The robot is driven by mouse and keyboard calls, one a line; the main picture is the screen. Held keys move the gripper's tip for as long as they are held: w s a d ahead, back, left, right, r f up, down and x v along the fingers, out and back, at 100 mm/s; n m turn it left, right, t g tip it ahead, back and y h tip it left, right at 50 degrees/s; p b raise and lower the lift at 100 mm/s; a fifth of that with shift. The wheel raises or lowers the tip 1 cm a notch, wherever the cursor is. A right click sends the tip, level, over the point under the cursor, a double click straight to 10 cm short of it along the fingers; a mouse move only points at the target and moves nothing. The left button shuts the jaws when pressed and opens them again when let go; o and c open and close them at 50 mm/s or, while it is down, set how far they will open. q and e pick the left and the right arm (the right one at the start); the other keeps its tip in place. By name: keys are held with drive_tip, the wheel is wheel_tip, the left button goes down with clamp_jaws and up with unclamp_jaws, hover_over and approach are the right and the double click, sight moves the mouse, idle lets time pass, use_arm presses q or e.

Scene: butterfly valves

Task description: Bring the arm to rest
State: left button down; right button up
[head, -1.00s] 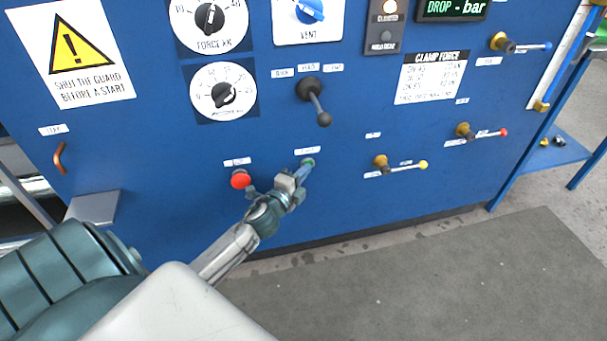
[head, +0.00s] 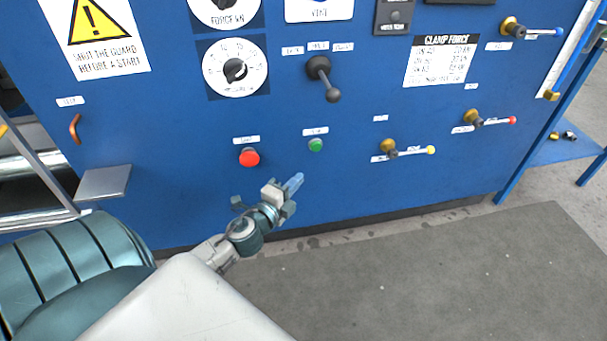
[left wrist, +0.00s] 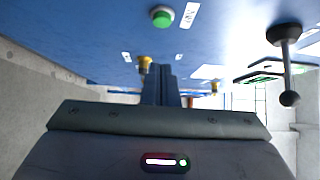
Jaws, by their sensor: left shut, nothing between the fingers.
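My left gripper (head: 293,185) is shut and empty, with its blue fingers together. In the head view it is in front of the blue panel (head: 350,185), below and left of the green button (head: 316,145), and apart from it. The red button (head: 249,157) is up and left of the fingertips. In the left wrist view the shut fingers (left wrist: 160,88) point away, and the green button (left wrist: 161,16) shows above them. My right gripper is not in view.
The panel carries a black lever (head: 325,78), a dial (head: 235,70), and valves with yellow (head: 431,150), red (head: 513,120) and blue (head: 558,32) handle tips. A grey ledge (head: 104,182) juts out at left. The grey floor mat (head: 420,270) is clear.

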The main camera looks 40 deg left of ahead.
use_arm(q)
drive_tip(key=shift+s, duration=0.55)
